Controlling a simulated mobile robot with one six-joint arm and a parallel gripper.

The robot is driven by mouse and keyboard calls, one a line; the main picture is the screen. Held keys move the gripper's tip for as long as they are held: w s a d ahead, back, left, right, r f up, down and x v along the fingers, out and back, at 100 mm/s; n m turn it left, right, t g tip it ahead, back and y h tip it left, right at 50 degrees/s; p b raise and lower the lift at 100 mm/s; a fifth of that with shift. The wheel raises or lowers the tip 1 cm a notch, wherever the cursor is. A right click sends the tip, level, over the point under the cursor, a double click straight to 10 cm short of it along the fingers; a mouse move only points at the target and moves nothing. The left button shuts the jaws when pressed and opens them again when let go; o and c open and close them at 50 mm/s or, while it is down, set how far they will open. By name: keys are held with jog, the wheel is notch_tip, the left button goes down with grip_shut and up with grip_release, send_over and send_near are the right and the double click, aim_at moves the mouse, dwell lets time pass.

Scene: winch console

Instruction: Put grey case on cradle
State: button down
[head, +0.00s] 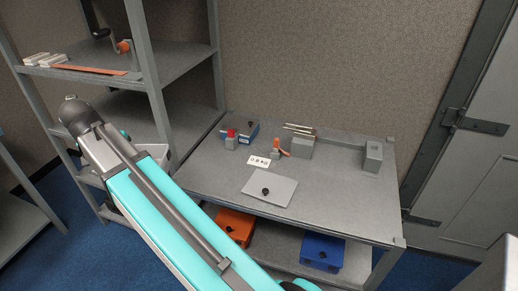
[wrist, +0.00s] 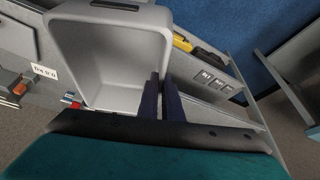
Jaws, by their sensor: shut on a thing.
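The grey case (wrist: 108,60) is an open, empty-looking box with rounded corners, tilted in the wrist view. My gripper (wrist: 162,84) is shut on its wall at the lower right, with the two dark fingers close together there. In the head view, part of the grey case (head: 153,153) shows behind my arm, beside the shelf rack; my gripper is hidden there. I cannot tell for certain which thing is the cradle.
The grey table (head: 335,204) carries a flat grey plate with a black knob (head: 283,184), a "0.6 kg" card (head: 258,162), a small blue box (head: 242,132) and grey blocks (head: 373,157). Orange (head: 234,224) and blue (head: 322,245) boxes stand below. The table's front right is clear.

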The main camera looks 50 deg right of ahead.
jog(key=s+d+f+m+g, duration=0.15)
jog(key=s+d+m, duration=0.3)
jog(key=d, duration=0.75)
jog(key=s+d+f+m+g, duration=0.15)
jog(key=s+d+m, duration=0.3)
jog(key=d, duration=0.75)
jog(key=s+d+f+m+g, duration=0.15)
jog(key=s+d+m, duration=0.35)
jog(key=d, duration=0.7)
jog(key=s+d+f+m+g+y, duration=0.1)
jog(key=s+d+m, duration=0.3)
jog(key=s+d, duration=0.7)
jog(key=s+d+f+m+g+y, duration=0.1)
jog(key=s+d+m, duration=0.3)
jog(key=s+d, duration=0.7)
jog(key=s+f, duration=0.1)
jog(key=s, duration=0.8)
jog(key=shift+d+g, duration=0.35)
jog(key=shift+d, duration=0.05)
jog(key=w+d+p, duration=0.2)
jog(key=w+d, duration=0.1)
jog(key=d, duration=0.4)
jog(key=w+d+f+p, duration=0.1)
jog(key=w+d+p, duration=0.1)
jog(key=d, duration=0.6)
jog(key=shift+w+f+p, duration=0.2)
jog(key=shift+w+p, duration=0.2)
jog(key=shift+p, duration=0.1)
